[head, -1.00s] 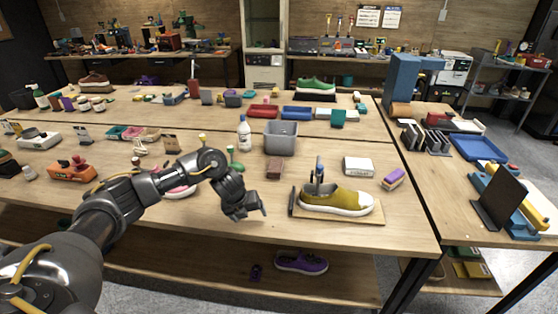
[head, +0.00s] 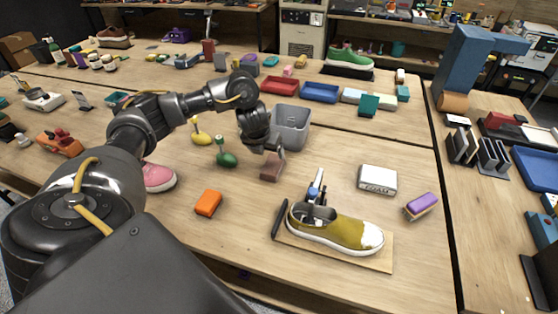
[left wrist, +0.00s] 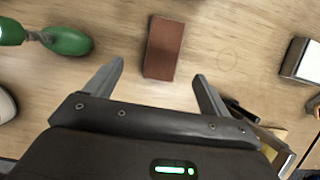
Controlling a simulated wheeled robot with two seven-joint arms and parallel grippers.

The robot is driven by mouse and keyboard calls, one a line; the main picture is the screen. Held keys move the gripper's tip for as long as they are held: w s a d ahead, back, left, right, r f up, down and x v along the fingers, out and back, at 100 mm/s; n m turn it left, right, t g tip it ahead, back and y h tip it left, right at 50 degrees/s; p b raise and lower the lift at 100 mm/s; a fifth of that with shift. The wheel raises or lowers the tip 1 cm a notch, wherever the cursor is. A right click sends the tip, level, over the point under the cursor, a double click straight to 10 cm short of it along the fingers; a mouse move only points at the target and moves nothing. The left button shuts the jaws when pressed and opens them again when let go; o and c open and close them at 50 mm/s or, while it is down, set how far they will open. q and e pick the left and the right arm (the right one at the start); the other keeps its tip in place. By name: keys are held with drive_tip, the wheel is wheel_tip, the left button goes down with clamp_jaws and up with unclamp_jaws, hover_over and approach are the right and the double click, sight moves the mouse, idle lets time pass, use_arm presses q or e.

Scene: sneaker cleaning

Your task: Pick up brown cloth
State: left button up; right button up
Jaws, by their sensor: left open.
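The brown cloth (head: 272,170) looks like a small folded brown block lying flat on the wooden table, in front of the grey bin. It also shows at the top middle of the left wrist view (left wrist: 163,48). My left gripper (head: 274,149) is just above and behind the cloth in the head view. In the left wrist view its two fingers (left wrist: 160,75) are spread apart, with the cloth ahead of and between their tips. Nothing is held. My right gripper is not in view.
The grey bin (head: 291,125) stands close behind the cloth. A green-headed brush (head: 227,159) is to the left, and an orange block (head: 208,203) nearer. An olive sneaker (head: 335,230) on a board and a white box (head: 378,180) are to the right.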

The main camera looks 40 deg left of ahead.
sight(273, 163)
use_arm(q)
wheel_tip(273, 163, down, 2)
drive_tip(key=shift+s+f+b, duration=0.1)
drive_tip(key=shift+b, duration=0.6)
drive_tip(key=shift+w+f+b, duration=0.4)
drive_tip(key=shift+w+f, duration=0.25)
drive_tip(key=shift+f, duration=0.15)
drive_tip(key=shift+w+f, duration=0.65)
drive_tip(key=shift+w+a+f, duration=0.15)
drive_tip(key=shift+a+f, duration=0.05)
drive_tip(key=shift+s+r, duration=0.1)
drive_tip(key=shift+s, duration=0.1)
drive_tip(key=shift+f, duration=0.25)
drive_tip(key=x, duration=0.4)
drive_tip(key=shift+w+d, duration=0.1)
drive_tip(key=shift+d, duration=0.1)
drive_tip(key=shift+w+a+f, duration=0.1)
drive_tip(key=shift+f, duration=0.15)
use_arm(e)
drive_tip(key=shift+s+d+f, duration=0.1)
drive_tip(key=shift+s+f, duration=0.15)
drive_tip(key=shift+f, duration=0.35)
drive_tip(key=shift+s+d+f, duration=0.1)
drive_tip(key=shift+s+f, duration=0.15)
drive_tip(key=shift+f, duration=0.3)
